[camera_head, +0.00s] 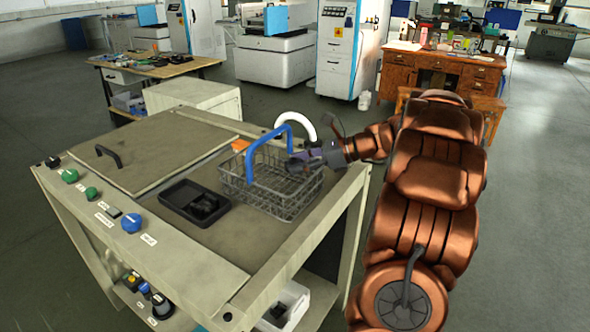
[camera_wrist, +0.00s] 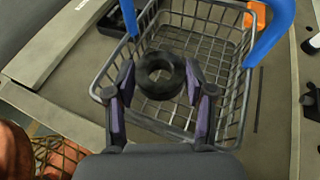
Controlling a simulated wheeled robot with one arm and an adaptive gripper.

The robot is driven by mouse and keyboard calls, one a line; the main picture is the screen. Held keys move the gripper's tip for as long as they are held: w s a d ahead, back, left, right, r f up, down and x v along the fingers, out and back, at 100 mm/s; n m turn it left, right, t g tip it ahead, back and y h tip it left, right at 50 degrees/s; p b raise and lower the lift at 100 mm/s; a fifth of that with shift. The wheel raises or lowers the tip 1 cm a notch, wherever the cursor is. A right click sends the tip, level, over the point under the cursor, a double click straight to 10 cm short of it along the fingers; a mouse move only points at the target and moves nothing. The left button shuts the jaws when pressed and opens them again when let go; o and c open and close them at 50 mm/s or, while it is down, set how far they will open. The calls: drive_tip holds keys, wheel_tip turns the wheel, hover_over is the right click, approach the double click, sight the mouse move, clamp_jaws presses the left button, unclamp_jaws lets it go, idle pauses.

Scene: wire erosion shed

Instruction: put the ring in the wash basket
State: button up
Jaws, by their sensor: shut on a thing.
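The wash basket (camera_head: 275,196) is a grey wire basket with a raised blue handle (camera_head: 252,160), standing on the bench top. It fills much of the wrist view (camera_wrist: 232,118), with the blue handle at upper right. The ring (camera_wrist: 160,76) is dark and thick, and sits between the two fingers of my gripper (camera_wrist: 160,80). My gripper is shut on it, and the ring appears within the basket's outline, over its wire floor. How high it is above the floor I cannot tell. In the head view my gripper (camera_head: 300,162) is at the basket's right side; the ring cannot be made out there.
A black tray (camera_head: 194,203) with dark parts lies left of the basket. An orange block (camera_head: 240,145) and a white curved pipe (camera_head: 297,122) are behind it. A lid with a black handle (camera_head: 109,155) covers the bench's left. Knobs line the front edge.

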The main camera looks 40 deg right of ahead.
drive_tip(key=shift+w, duration=0.85)
drive_tip(key=shift+w+d+f, duration=0.1)
drive_tip(key=shift+w+f, duration=0.15)
drive_tip(key=shift+f, duration=1.55)
drive_tip(key=shift+f, duration=0.4)
drive_tip(key=shift+s+f, duration=0.1)
drive_tip(key=shift+f, duration=0.25)
drive_tip(key=o, duration=1.3)
drive_tip(key=shift+f, duration=0.2)
drive_tip(key=shift+o, duration=0.2)
drive_tip(key=shift+r, duration=0.15)
